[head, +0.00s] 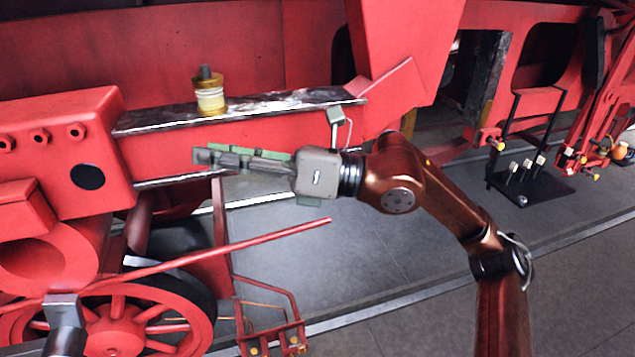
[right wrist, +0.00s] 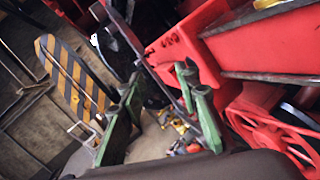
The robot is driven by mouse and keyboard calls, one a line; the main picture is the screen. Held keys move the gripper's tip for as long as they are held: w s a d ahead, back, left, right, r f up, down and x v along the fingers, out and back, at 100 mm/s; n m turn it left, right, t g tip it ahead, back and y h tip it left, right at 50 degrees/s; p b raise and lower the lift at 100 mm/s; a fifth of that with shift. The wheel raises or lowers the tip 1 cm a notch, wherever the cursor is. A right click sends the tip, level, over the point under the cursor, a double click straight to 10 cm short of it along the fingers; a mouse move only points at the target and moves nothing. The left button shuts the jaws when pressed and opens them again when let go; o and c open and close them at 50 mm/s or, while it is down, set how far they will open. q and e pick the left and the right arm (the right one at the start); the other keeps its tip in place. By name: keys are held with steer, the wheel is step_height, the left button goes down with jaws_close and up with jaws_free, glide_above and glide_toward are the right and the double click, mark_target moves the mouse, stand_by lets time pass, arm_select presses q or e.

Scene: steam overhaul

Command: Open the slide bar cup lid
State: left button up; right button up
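The slide bar cup (head: 210,97) is a yellow, brass-like cup with a pale band, standing upright on the slide bar (head: 270,104). A dark knob-like lid (head: 205,73) sits on its top. My right gripper (head: 203,156) reaches left in front of the bar, below the cup and apart from it. In the right wrist view its two green fingers (right wrist: 158,85) are spread with nothing between them. A yellow piece, apparently the cup (right wrist: 265,4), is cut off at that view's top edge.
The red locomotive frame fills the background. A red block (head: 75,150) stands left of the bar, and a slanted red plate (head: 400,45) rises at its right. A red wheel (head: 115,335) and a long rod (head: 250,243) are below. Open floor (head: 360,250) lies below the arm.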

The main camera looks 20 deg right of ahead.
steer(key=w+d+f+m+t+h+b, duration=0.1)
steer(key=w+d+f+m+t+h, duration=0.2)
steer(key=w+d+f+m+t, duration=0.4)
steer(key=w+d+f+m+t+h, duration=0.4)
steer(key=w+d+f+m+t, duration=0.3)
steer(key=m, duration=1.1)
steer(key=shift+w+d+f+t+b, duration=0.35)
steer(key=shift+w+d+f, duration=1.25)
steer(key=shift+d+f, duration=1.2)
